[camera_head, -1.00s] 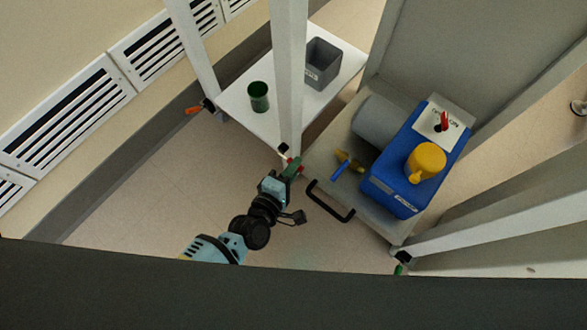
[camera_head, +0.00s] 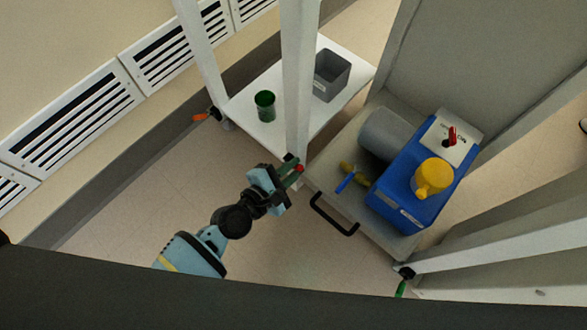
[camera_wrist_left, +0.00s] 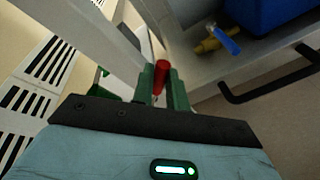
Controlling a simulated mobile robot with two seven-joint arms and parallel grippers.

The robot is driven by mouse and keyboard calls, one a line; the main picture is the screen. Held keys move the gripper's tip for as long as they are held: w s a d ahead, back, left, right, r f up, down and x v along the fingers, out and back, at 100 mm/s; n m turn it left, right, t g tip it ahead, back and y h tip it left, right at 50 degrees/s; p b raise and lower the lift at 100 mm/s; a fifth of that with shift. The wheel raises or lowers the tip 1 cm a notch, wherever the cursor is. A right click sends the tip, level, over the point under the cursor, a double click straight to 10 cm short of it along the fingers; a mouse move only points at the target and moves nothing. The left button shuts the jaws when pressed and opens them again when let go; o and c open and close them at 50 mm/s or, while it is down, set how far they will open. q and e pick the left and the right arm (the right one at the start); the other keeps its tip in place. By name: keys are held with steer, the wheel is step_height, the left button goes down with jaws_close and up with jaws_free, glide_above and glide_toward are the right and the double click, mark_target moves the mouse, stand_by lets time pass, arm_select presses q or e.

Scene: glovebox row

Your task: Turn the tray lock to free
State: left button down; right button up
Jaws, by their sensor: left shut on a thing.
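The tray lock is a small red handle (camera_head: 299,168) at the left front corner of the grey pull-out tray (camera_head: 326,187). My left gripper (camera_head: 292,175) has its green fingers closed around this handle. In the left wrist view the red handle (camera_wrist_left: 160,78) stands up between the two green fingers (camera_wrist_left: 160,88). The base of the lock is hidden behind the fingers, so its exact setting cannot be told. My right gripper is in neither view.
The tray has a black pull handle (camera_head: 334,214) and carries a blue pump unit (camera_head: 407,190) with a yellow cap, plus a blue-levered valve (camera_head: 347,182). A white post (camera_head: 299,90) rises close beside my gripper. A white shelf (camera_head: 245,107) holds a green cup (camera_head: 265,106) and a grey bin (camera_head: 331,75).

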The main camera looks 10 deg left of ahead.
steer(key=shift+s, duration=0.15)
